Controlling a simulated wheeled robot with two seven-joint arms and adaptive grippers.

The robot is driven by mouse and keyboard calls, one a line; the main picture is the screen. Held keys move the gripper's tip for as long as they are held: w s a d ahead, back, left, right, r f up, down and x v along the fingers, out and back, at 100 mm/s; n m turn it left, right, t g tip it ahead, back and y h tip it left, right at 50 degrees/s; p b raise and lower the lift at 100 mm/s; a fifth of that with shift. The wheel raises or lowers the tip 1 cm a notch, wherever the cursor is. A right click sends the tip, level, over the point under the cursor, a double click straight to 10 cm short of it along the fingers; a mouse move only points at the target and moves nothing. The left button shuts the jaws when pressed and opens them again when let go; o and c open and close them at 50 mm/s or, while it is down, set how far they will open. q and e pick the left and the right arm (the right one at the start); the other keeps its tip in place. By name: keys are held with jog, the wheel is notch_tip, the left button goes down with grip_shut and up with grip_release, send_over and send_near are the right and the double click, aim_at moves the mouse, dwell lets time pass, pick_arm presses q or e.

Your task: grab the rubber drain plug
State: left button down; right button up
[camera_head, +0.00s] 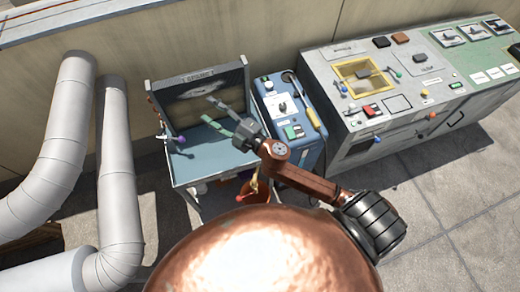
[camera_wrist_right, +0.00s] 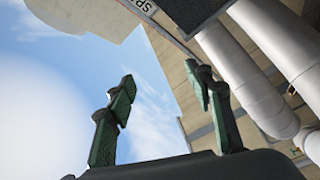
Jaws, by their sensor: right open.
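My right gripper (camera_head: 208,109) is open, its green fingers spread above the blue-grey workbench (camera_head: 195,160) and in front of its dark back panel (camera_head: 212,90). In the right wrist view the two fingers (camera_wrist_right: 160,73) stand apart with only sky and wall between them. I cannot pick out the rubber drain plug for certain in either view. Several small dark pieces lie on the grey control console, among them a dark block (camera_head: 381,41), but none is clearly a plug. My arm and gripper hide part of the bench top. My left gripper is not in view.
A blue cabinet (camera_head: 283,104) stands right of the bench, then the grey console (camera_head: 345,130). A reddish bucket (camera_head: 256,190) is low beneath the bench front. Large pale pipes (camera_head: 118,185) run at the left. Paved floor (camera_head: 440,210) is clear at the right.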

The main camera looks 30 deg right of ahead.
jog(key=s+a+f+n+g+y, duration=0.1)
jog(key=s+a+n+g+y, duration=0.1)
jog(key=a+n+g+y, duration=0.3)
jog(key=s+a+f+n+g+y, duration=0.1)
jog(key=a+f+n+g+y, duration=0.1)
jog(key=a+n, duration=0.45)
jog(key=s+f+n+g+h, duration=0.35)
jog(key=f+n+g, duration=0.3)
jog(key=f, duration=0.45)
jog(key=d+f+n+g+h, duration=0.25)
jog(key=d+f+h, duration=0.25)
jog(key=d+f, duration=0.45)
jog(key=d+h, duration=0.2)
jog(key=d, duration=0.3)
jog(key=d+f+g+h, duration=0.1)
jog(key=d+h, duration=0.1)
jog(key=d, duration=0.4)
jog(key=d+m+h, duration=0.1)
jog(key=d+h, duration=0.1)
jog(key=d, duration=0.4)
jog(key=shift+w+f+g, duration=0.25)
jog(key=shift+g, duration=0.15)
jog(key=shift+d+f, duration=0.3)
jog(key=f, duration=0.4)
jog(key=f+b, duration=0.1)
jog(key=f, duration=0.2)
jog(key=shift+w+a, duration=0.1)
jog(key=shift+w, duration=0.2)
jog(key=c, duration=0.9)
